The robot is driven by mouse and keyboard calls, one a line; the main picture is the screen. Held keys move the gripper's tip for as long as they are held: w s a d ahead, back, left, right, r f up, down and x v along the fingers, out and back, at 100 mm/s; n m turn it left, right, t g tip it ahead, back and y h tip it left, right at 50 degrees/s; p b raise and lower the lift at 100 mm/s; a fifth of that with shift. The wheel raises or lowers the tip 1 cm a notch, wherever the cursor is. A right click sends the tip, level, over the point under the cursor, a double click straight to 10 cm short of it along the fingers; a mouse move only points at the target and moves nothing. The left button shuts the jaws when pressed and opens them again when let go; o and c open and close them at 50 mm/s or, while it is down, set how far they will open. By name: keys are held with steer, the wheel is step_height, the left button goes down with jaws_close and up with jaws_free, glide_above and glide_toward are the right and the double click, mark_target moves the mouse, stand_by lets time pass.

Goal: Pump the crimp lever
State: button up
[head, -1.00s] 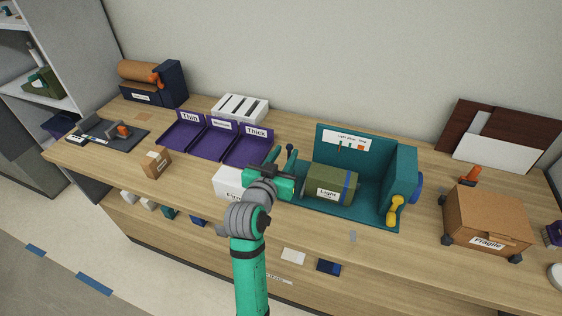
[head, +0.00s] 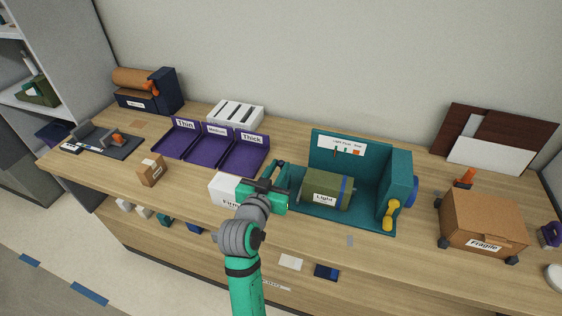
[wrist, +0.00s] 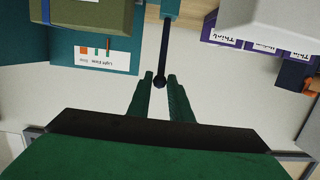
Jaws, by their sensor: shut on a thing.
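The teal crimp machine (head: 337,212) stands on the counter with a green box (head: 327,190) labelled "Light" in it. My gripper (wrist: 160,78) is shut on the lever's knob, which sits between the two fingertips. In the head view, my gripper (head: 272,176) is at the machine's left end, and the lever is mostly hidden by it. A yellow handle (head: 388,214) is on the machine's right side.
A white box (head: 222,189) stands just left of my gripper. Purple trays (head: 200,157) lie behind it. A cardboard box (head: 483,218) marked "Fragile" is to the right. A small brown box (head: 151,170) is to the left.

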steer(key=shift+s, duration=0.15)
steer(key=s+f, duration=0.1)
steer(key=s+a+f, duration=0.1)
steer(key=s, duration=0.1)
steer(key=shift+s+a+f, duration=0.1)
steer(key=shift+s+f, duration=0.1)
stand_by(0.4)
